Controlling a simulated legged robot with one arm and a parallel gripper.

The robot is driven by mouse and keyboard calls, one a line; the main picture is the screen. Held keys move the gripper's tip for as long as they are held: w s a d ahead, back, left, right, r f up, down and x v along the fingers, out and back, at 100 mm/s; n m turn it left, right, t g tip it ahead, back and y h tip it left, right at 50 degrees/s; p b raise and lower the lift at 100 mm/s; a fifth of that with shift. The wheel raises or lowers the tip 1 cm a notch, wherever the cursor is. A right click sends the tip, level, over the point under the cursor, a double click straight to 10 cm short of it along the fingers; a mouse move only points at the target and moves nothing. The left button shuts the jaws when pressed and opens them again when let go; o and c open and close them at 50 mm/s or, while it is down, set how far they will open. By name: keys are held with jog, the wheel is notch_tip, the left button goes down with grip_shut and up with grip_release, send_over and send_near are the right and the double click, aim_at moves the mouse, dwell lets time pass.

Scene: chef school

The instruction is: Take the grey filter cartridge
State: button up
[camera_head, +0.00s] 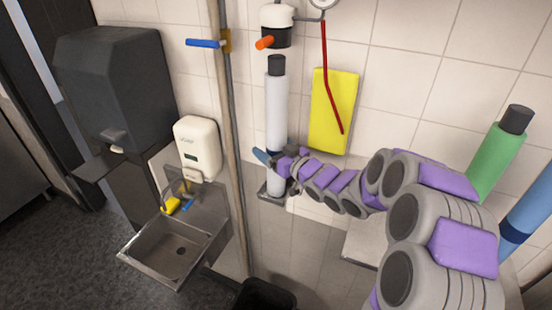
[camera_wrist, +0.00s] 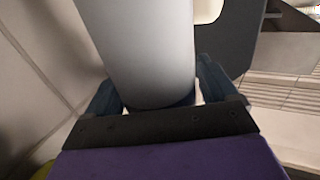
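The grey filter cartridge (camera_head: 277,105) is a tall pale grey cylinder with a black cap. It stands upright against the tiled wall, in a small metal holder (camera_head: 266,192). My gripper (camera_head: 272,160) is at its lower part, with one blue finger showing at the cylinder's left side. In the wrist view the cartridge (camera_wrist: 150,50) rises between the two dark blue fingers of my gripper (camera_wrist: 160,98). Thin light gaps show beside the cylinder near the fingers, so the gripper looks open around it. The cylinder's far side is hidden.
A white filter head (camera_head: 277,18) with an orange lever is on the wall above the cartridge. A yellow panel (camera_head: 334,110) and a pipe (camera_head: 235,130) flank it. Green (camera_head: 496,155) and blue (camera_head: 526,215) cartridges stand at right. A sink (camera_head: 175,250) is at left.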

grip_shut()
dwell(0.6)
